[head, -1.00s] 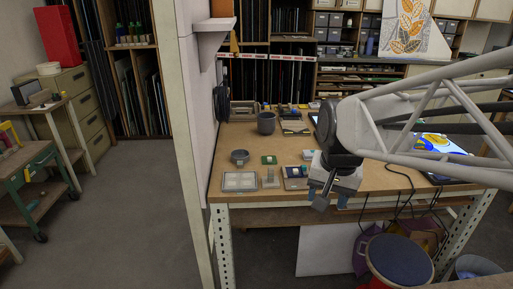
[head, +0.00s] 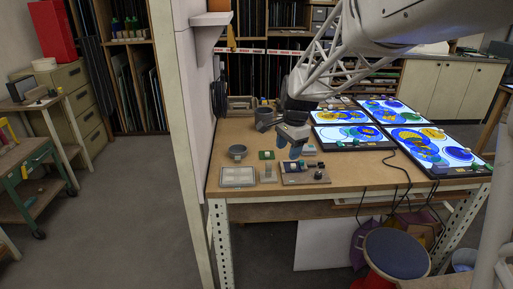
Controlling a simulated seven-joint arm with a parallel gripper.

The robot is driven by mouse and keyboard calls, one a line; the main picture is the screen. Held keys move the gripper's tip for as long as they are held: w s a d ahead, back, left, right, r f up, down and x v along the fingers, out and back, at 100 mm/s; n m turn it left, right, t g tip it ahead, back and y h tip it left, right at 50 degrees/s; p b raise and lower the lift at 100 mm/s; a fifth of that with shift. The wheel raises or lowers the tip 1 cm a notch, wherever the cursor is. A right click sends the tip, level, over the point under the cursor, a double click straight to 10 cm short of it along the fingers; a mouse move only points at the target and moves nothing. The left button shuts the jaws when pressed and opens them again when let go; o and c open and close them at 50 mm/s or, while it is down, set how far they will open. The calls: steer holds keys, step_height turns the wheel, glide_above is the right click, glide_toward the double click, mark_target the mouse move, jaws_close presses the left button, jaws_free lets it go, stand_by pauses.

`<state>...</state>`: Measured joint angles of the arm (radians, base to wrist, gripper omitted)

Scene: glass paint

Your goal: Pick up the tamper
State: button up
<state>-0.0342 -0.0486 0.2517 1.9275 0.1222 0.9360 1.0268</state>
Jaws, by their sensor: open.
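My gripper (head: 289,148) is over the left part of the workbench, pointing down, with its fingers apart and nothing visible between them. It hangs just above and behind a small tray (head: 294,181) near the front edge. On the tray are a dark blue patch with a pale piece (head: 293,167) and a small black upright piece (head: 318,175). A small grey block with a raised part (head: 268,173) stands left of the tray. I cannot tell for certain which of these small items is the tamper.
A grey pot (head: 264,118) stands behind. Lit panels with coloured glass (head: 437,146) fill the bench's right side. A stool (head: 396,253) stands in front.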

mark_target(269, 163)
steer(key=w+a+f+m, duration=0.1)
steer(key=w+f+m, duration=0.1)
steer(key=w, duration=0.3)
steer(key=w+a+f+m, duration=0.1)
steer(key=w+f+m, duration=0.1)
steer(key=w+f, duration=0.3)
steer(key=w+a+f+m, duration=0.1)
steer(key=w+f, duration=0.3)
steer(key=w, duration=0.2)
steer(key=shift+w+a+f+m+g+y, duration=0.1)
steer(key=shift+w+f+m+g+y, duration=0.2)
steer(key=shift+m+g, duration=0.1)
steer(key=shift+a+f, duration=0.2)
steer(key=shift+f, duration=1)
steer(key=shift+w+a+f, duration=0.1)
steer(key=shift+a+f, duration=0.1)
steer(key=shift+f, duration=1.1)
steer(key=shift+a+f, duration=0.15)
steer(key=shift+f, duration=1.15)
jaws_close()
steer(key=shift+r, duration=0.1)
